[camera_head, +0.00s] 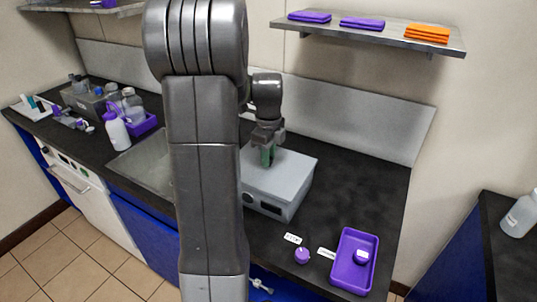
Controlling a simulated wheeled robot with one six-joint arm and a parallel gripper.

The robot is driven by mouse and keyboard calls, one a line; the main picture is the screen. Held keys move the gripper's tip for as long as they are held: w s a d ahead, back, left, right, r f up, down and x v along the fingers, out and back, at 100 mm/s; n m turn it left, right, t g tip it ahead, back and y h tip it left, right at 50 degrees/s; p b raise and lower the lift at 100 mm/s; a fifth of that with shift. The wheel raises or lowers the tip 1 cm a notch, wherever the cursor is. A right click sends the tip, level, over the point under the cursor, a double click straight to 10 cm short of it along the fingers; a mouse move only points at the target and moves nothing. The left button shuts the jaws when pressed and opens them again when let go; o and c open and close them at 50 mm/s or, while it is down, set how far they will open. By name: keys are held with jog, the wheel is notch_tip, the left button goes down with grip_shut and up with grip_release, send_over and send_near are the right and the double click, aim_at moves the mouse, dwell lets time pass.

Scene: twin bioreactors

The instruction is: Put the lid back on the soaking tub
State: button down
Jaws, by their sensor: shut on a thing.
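A light grey box-shaped tub (268,206) stands on the dark counter, right of my arm, with dark fittings on its front. A flat grey lid (290,168) shows at its top. It looks level and over the tub, but I cannot tell whether it is fully seated. My gripper (267,158) points down at the lid's middle, shut on what appears to be the lid's green handle. My arm hides the tub's left side.
A purple tray (343,278) holding a small labelled item and a purple-capped piece (302,256) lie at the front right. A sink (145,158) is to the left, with bottles (117,131) beyond. A shelf (385,35) hangs above right. Counter right of the tub is clear.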

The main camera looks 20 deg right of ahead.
jog(key=c, duration=0.7)
grip_release()
jog(key=shift+r+p, duration=2.9)
jog(key=shift+r, duration=0.6)
grip_shut()
jog(key=shift+f, duration=0.2)
